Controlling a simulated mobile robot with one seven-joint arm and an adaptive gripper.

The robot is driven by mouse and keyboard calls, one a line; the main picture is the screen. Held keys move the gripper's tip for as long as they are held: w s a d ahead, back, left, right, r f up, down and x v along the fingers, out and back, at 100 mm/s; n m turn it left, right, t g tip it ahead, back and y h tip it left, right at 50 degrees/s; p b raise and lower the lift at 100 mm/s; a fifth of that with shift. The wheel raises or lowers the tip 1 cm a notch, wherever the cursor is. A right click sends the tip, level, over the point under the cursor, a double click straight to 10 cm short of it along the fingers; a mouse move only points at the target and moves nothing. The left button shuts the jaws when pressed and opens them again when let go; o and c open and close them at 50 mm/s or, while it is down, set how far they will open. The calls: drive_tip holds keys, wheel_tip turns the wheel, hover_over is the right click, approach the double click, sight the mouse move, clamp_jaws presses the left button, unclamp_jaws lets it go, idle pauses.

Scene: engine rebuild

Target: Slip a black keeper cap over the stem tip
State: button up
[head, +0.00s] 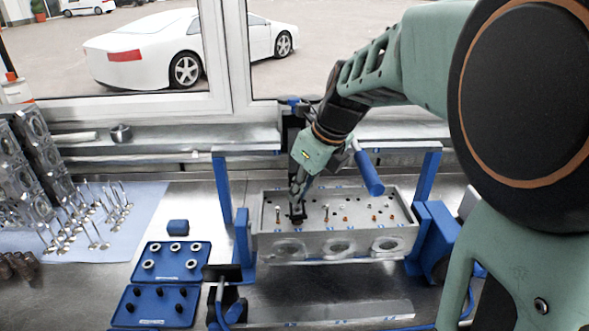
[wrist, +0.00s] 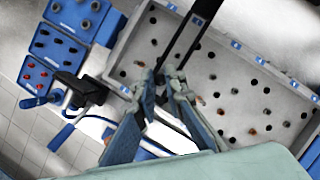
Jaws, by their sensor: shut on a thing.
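My gripper (head: 297,208) points down at the left part of the grey cylinder head (head: 330,248), with its tips close to the top face. In the wrist view the tips of my gripper (wrist: 166,76) are close together over the head's holed face (wrist: 240,75). It is shut on a small dark thing, which looks like a black keeper cap (head: 297,217); it is mostly hidden by the fingers. Several stem tips (head: 326,208) stand up from the head to the right of my gripper. The stem under my gripper is hidden. More black caps (head: 158,292) sit in a blue tray.
A blue tray (head: 160,249) of pale rings lies left of the head. A blue stand (head: 243,240) with a blue-handled tool (head: 369,175) surrounds the head. Loose valves (head: 95,222) stand at far left.

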drive_tip(key=shift+f+b, duration=0.45)
drive_tip(key=shift+f, duration=0.5)
idle(0.7)
drive_tip(key=o, duration=0.8)
drive_tip(key=shift+o, duration=0.2)
